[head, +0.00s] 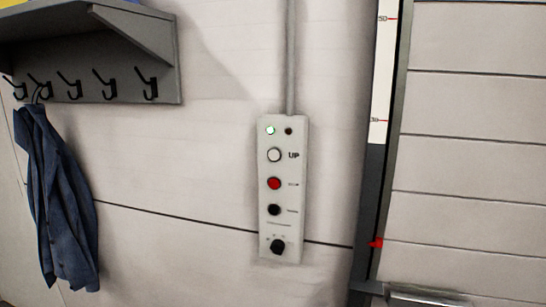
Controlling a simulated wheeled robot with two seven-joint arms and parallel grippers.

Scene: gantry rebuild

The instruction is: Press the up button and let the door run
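A pale grey control box (286,220) is fixed to the white wall in the middle of the head view. Its white up button (275,155) sits near the top, with the word UP beside it. Below are a red button (274,184), a black button (274,210) and a black knob (277,246). A small lamp (270,130) at the top left glows whitish green; a dark red one (289,131) is beside it. The panelled door (470,150) fills the right side. Its lower edge is not clearly shown. Neither gripper is in view.
A grey shelf with hooks (95,75) juts from the wall at upper left, and a blue jacket (55,205) hangs from it. A scale strip (382,75) with a red pointer (376,243) runs beside the door. The wall around the box is clear, apart from a conduit (291,60) above.

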